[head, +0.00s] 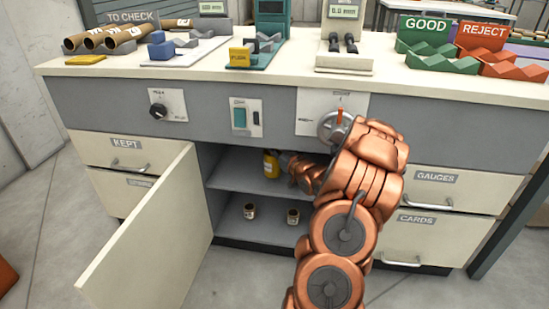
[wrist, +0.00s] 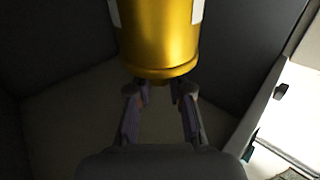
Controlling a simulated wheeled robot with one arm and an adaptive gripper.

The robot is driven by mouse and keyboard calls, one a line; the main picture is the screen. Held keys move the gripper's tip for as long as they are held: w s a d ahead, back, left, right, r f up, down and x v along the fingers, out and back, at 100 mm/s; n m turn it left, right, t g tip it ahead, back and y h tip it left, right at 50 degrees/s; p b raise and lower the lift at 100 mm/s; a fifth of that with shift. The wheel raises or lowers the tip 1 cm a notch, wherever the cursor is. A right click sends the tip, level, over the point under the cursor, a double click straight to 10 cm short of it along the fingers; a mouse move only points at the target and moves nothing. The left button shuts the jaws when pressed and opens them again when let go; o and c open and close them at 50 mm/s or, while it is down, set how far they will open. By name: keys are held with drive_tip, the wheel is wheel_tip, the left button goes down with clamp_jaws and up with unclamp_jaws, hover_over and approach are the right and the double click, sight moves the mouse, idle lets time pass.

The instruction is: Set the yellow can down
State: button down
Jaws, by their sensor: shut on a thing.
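The yellow can (head: 271,164) is inside the open cabinet, at the upper shelf (head: 232,180). It looks upright, with a pale label. I cannot tell whether its base touches the shelf. My gripper (head: 287,162) reaches into the cabinet from the right and is mostly hidden by my copper arm in the head view. In the wrist view, the can (wrist: 160,35) fills the top middle, and my gripper (wrist: 160,90) is shut on it; the fingertips are partly hidden by its near end.
The cabinet door (head: 150,235) stands open to the left. Two small cans, one left (head: 249,211) and one right (head: 293,216), stand on the cabinet floor. The upper shelf has free room left of the yellow can. Drawers (head: 435,190) flank the opening on the right.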

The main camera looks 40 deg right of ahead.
sight(273, 163)
drive_tip(key=shift+w+d+f+b, duration=0.1)
drive_tip(key=shift+f+b, duration=0.85)
drive_tip(key=shift+f, duration=0.8)
drive_tip(key=c, duration=1.1)
unclamp_jaws()
drive_tip(key=shift+f, duration=0.1)
drive_tip(key=shift+o, duration=0.2)
